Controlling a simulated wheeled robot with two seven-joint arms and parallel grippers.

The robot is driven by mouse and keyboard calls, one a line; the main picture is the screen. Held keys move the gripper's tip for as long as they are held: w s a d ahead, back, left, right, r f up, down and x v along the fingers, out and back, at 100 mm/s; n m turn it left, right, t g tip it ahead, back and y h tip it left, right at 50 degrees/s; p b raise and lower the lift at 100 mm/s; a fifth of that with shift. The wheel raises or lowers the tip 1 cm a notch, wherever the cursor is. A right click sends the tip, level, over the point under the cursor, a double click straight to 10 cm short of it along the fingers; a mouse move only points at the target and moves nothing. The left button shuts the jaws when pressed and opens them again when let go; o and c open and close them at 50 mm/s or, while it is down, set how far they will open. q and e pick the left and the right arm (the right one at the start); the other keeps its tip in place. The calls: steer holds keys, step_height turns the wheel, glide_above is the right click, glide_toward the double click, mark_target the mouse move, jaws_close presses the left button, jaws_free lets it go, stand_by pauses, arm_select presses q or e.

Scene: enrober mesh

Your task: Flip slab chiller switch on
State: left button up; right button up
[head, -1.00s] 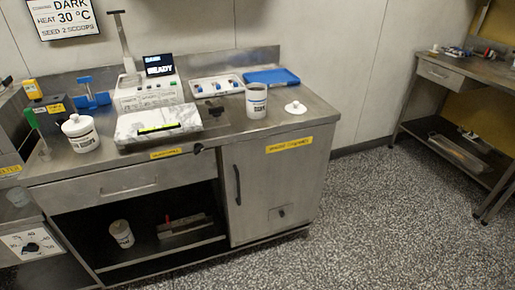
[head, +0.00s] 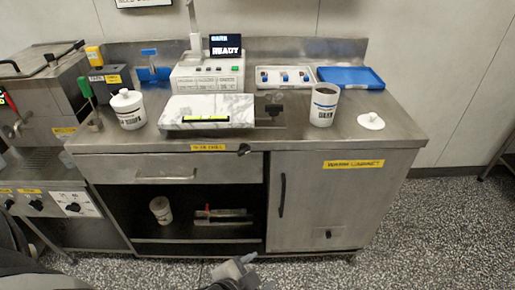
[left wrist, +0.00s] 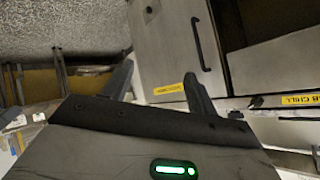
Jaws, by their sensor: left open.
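The slab chiller switch (head: 244,149) is a small black knob on the front edge of the steel counter, just right of a yellow label (head: 208,147). Whether it is on or off I cannot tell. The white marbled slab (head: 208,111) sits on the counter above it. My left gripper (head: 237,270) is at the bottom of the head view, low in front of the counter and apart from the switch. In the left wrist view its two dark fingers (left wrist: 158,72) are spread and empty. That view also shows the switch (left wrist: 256,101) beside its label, right of the fingers. My right gripper is not in view.
A cabinet door (head: 330,205) with a vertical handle is below the counter's right side, with an open shelf to its left. A white tub (head: 323,104), a lidded tub (head: 127,109) and a machine with a READY screen (head: 226,45) stand on top. Speckled floor (head: 430,235) is clear at right.

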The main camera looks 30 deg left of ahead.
arm_select(q)
steer(key=w+a+r+m+t+y+b, duration=0.1)
steer(key=w+a+m+t+y+b, duration=0.15)
steer(key=w+a+m+b, duration=0.4)
steer(key=m+t+y+b, duration=0.2)
steer(key=m+y, duration=0.6)
steer(key=m, duration=0.2)
glide_toward(243, 153)
steer(key=p+x, duration=0.1)
steer(key=x, duration=0.7)
steer(key=shift+w, duration=0.2)
steer(key=shift+w+a, duration=0.3)
steer(key=shift+w, duration=0.15)
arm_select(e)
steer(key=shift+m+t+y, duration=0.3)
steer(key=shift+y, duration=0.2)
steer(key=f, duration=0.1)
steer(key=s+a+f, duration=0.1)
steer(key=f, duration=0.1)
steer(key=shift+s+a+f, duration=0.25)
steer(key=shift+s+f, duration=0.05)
arm_select(q)
steer(key=c, duration=1)
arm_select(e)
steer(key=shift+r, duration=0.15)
